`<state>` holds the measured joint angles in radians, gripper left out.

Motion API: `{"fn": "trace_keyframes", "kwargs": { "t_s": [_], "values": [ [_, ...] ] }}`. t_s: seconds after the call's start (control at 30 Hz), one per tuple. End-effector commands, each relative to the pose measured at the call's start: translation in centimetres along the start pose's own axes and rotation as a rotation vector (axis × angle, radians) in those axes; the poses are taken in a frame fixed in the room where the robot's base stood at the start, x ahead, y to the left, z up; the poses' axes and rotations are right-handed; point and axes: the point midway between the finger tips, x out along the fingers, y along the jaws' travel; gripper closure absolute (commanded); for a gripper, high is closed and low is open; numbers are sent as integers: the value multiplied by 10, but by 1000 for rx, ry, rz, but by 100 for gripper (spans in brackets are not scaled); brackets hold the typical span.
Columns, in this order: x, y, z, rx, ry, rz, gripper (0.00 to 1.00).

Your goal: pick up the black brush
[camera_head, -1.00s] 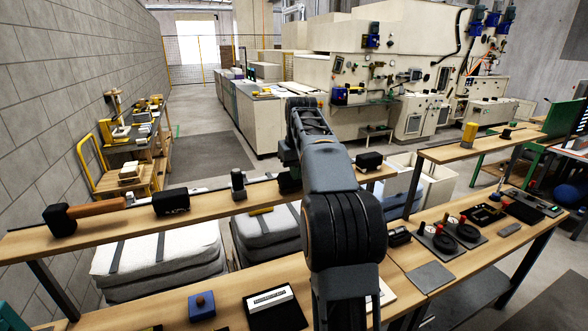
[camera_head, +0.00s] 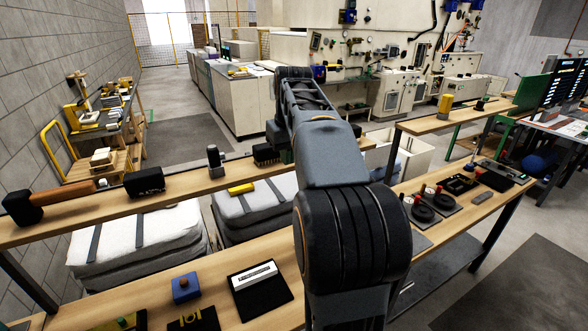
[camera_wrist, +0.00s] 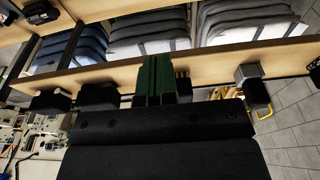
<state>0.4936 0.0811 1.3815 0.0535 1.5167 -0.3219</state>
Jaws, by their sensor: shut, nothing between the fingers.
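A dark, bristly block that looks like the black brush (camera_head: 265,154) stands on the narrow raised wooden shelf in the head view, just left of my arm. In the wrist view, what seems to be the same brush (camera_wrist: 184,86) shows beside my fingers, partly hidden by them. My gripper (camera_wrist: 158,66) shows there as green fingers shut together, empty, near the shelf edge. I cannot tell whether they touch the brush.
More dark blocks (camera_wrist: 98,97) stand on the brush's other side. A lower bench (camera_head: 225,250) holds several small items.

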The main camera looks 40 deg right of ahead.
Motion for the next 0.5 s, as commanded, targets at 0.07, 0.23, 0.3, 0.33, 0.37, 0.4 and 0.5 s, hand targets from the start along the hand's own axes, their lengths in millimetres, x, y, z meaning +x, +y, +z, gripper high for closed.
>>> {"fn": "trace_keyframes", "kwargs": {
  "t_s": [0.07,0.23,0.3,0.33,0.37,0.4,0.5],
  "values": [
    [0,0,13,2,2,1,100],
    [-4,0,29,1,2,1,100],
    [-5,0,32,1,2,1,100],
    [-6,0,34,0,2,1,100],
    [-6,0,34,0,1,0,100],
    [-6,0,35,0,1,0,100],
    [-7,0,36,0,0,0,100]
  ]
}}
